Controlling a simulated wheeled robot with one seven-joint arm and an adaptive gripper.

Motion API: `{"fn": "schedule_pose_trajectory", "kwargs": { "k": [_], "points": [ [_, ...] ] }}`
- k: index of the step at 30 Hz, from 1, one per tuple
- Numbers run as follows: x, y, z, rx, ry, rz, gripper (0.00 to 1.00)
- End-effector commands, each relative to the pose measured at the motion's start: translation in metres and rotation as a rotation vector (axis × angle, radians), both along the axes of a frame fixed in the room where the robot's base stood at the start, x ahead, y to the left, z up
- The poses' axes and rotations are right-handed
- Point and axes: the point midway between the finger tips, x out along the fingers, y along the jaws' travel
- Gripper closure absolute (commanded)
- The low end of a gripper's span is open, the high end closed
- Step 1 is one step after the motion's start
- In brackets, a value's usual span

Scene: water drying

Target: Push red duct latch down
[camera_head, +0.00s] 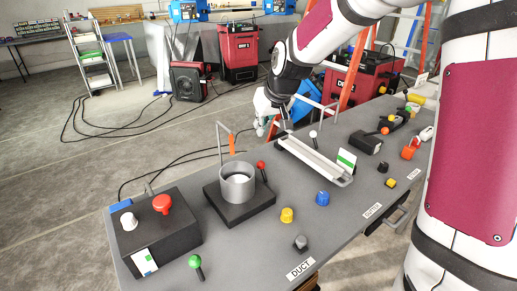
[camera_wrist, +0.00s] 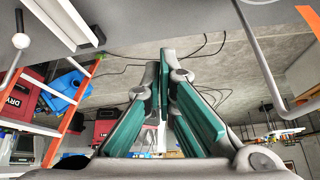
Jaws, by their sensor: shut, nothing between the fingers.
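The duct is a grey ring (camera_head: 238,188) on a black base (camera_head: 240,208), in the head view's left-centre. A red ball-topped lever (camera_head: 261,165) stands upright at the ring's right rear; I take it to be the red duct latch. My gripper (camera_wrist: 165,68) shows teal pads in the wrist view, with its fingers close together and nothing between them. In the head view my arm's end is behind the white tray, right of the duct and apart from the red lever. Its fingertips are not clear there. The red lever is not identifiable in the wrist view.
A bent grey rod with an orange piece (camera_head: 232,146) rises behind the duct. A white tray (camera_head: 315,158) and a white-knobbed lever (camera_head: 313,134) stand to the right. A black box with a red knob (camera_head: 161,203) is at left. Yellow (camera_head: 287,215) and blue knobs (camera_head: 322,198) sit in front.

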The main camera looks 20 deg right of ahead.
Motion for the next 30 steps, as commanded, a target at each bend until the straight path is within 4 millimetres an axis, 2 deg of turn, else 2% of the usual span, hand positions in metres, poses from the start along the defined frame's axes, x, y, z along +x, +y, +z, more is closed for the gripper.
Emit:
{"fn": "schedule_pose_trajectory", "kwargs": {
  "k": [5,19,24,30],
  "points": [
    [0.006,0.001,-0.012,0.0,0.003,0.001,1.0],
    [0.05,0.011,-0.089,0.001,0.003,0.002,1.0],
    [0.025,0.006,-0.09,-0.001,0.002,-0.001,1.0],
    [0.012,0.005,-0.093,0.0,0.001,0.0,1.0]
  ]
}}
